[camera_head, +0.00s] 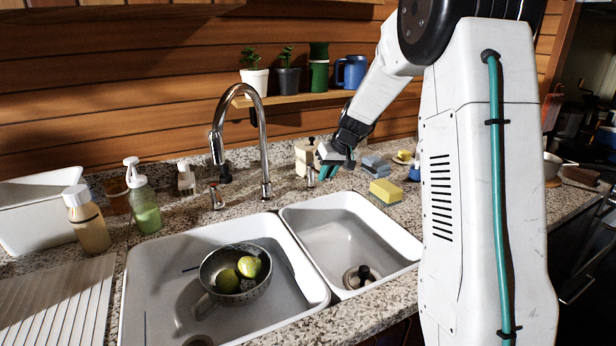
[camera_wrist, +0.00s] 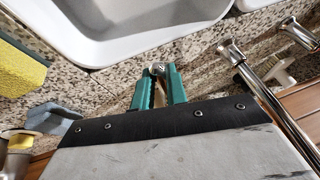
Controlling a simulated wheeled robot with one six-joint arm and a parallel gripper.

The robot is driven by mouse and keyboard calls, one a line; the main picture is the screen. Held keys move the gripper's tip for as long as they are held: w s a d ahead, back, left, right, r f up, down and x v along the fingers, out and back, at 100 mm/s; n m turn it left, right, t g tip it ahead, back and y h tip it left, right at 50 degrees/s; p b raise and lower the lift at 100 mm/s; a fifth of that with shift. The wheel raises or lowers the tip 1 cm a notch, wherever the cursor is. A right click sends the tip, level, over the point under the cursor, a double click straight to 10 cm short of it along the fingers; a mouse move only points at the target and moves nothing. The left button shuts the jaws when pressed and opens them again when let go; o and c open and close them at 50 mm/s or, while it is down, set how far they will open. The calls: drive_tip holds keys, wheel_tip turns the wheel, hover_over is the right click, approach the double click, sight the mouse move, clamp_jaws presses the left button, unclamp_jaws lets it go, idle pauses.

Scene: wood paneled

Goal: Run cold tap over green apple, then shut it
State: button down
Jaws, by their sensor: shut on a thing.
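My gripper (camera_head: 326,172) is shut on a small metal tap handle (camera_head: 311,178) on the counter behind the right basin. In the wrist view the teal fingers (camera_wrist: 156,84) close around this handle (camera_wrist: 158,69), whose tip shows between them. Its colour mark is not readable. The chrome spout (camera_head: 262,140) arches to the left of my gripper, and I see no clear water stream. Two yellow-green fruits, one (camera_head: 249,266) above the other (camera_head: 228,280), lie in a grey colander (camera_head: 240,298) in the left basin (camera_head: 160,270). I cannot tell which is the apple.
Another tap handle (camera_head: 216,196) stands left of the spout. A cream pot (camera_head: 304,156) stands just behind my gripper. Bottles stand at left.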

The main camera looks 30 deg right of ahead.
idle(0.4)
drive_tip(key=c, duration=1.4)
unclamp_jaws()
drive_tip(key=v, duration=0.7)
drive_tip(key=shift+s+r, duration=0.25)
drive_tip(key=shift+r, duration=0.1)
drive_tip(key=s+a+g, duration=0.1)
drive_tip(key=s+a, duration=0.6)
drive_tip(key=s, duration=0.5)
drive_tip(key=s+a+r+n+g+h, duration=0.1)
drive_tip(key=s+a, duration=0.6)
drive_tip(key=s, duration=0.5)
drive_tip(key=s+a+g, duration=0.1)
drive_tip(key=s+a, duration=0.7)
drive_tip(key=s, duration=0.5)
drive_tip(key=shift+r+n+h, duration=0.3)
drive_tip(key=shift+r+h, duration=0.05)
drive_tip(key=shift+h, duration=0.05)
